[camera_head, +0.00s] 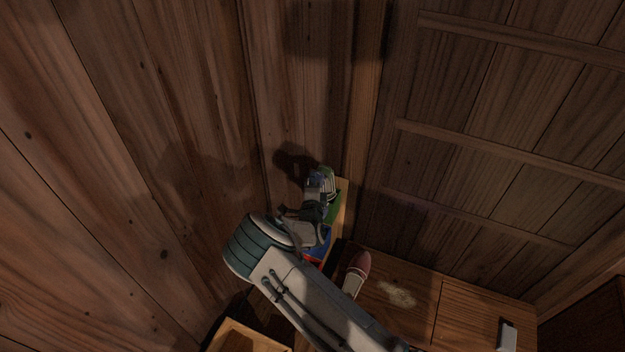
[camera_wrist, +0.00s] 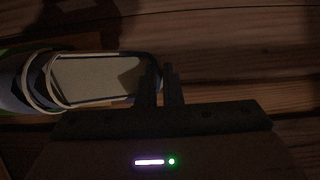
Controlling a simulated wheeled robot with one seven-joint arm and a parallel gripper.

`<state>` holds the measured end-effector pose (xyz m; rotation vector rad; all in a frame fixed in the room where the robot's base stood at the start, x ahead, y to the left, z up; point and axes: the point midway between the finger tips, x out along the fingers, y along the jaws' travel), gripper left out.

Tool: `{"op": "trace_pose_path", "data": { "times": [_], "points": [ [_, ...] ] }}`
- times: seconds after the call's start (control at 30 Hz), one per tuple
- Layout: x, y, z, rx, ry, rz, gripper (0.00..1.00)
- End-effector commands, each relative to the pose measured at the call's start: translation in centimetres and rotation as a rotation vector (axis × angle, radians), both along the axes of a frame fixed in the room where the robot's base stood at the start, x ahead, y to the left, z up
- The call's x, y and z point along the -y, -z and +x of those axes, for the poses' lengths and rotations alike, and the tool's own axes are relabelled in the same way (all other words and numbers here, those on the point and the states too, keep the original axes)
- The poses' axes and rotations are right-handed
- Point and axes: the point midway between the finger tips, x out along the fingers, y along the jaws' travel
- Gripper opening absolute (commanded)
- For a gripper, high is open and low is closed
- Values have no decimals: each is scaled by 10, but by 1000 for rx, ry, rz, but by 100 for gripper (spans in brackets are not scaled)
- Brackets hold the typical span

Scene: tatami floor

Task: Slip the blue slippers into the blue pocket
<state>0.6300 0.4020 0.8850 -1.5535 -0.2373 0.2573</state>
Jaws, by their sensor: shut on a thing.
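My gripper (camera_wrist: 163,72) is shut on the edge of the blue slippers (camera_wrist: 105,77). In the wrist view they show a pale inner sole, a dark blue rim and light bands at the left. I cannot tell whether both slippers of the pair are there. In the head view my gripper (camera_head: 317,192) is high at the wall, by the top of a narrow wooden rack. The blue pocket (camera_head: 319,243) is on that rack, below a green pocket and partly hidden by my arm.
The green pocket (camera_head: 333,208) is close to my gripper. A pink-toed slipper (camera_head: 360,262) stands beside the rack, near my arm. A wooden cabinet top (camera_head: 455,310) lies at the lower right, with a small white object (camera_head: 507,335) on it. Plank walls close in behind.

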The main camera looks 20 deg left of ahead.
Motion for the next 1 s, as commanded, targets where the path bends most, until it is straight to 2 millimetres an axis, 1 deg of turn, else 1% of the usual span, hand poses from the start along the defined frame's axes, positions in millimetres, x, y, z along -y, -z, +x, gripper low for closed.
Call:
{"op": "trace_pose_path", "data": {
  "times": [0.03,1.0],
  "points": [
    [0,5,0,1,0,0,0],
    [0,63,0,0,1,0,0]
  ]
}}
